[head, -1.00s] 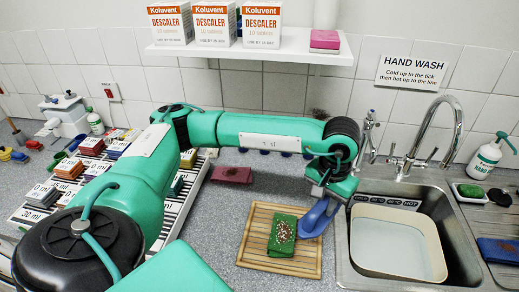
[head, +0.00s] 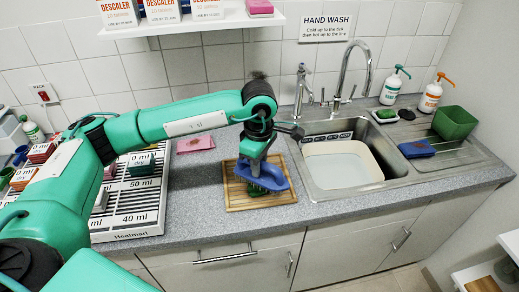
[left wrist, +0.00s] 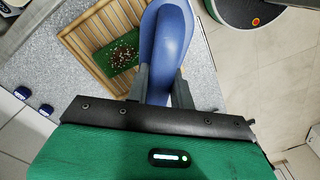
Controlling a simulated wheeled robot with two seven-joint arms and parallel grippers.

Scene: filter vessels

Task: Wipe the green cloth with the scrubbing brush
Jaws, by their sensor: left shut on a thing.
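The green cloth (head: 257,189) lies folded on the bamboo board (head: 233,196), mostly hidden under the brush in the head view. In the left wrist view the cloth (left wrist: 122,55) shows pale and brown crumbs on its top. My left gripper (head: 254,158) points down over the board, shut on the blue scrubbing brush (head: 268,178). The brush (left wrist: 166,45) also stands between its fingers in the left wrist view, overlapping the cloth's edge. Its bristles are hidden, so I cannot tell whether they touch the cloth. My right gripper is not in view.
A sink with a cream basin (head: 342,163) lies right of the board. A striped rack (head: 132,208) with small blocks stands left, and a pink cloth (head: 196,144) lies behind. A tap (head: 350,65), bottles and a green tub (head: 454,123) stand farther right.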

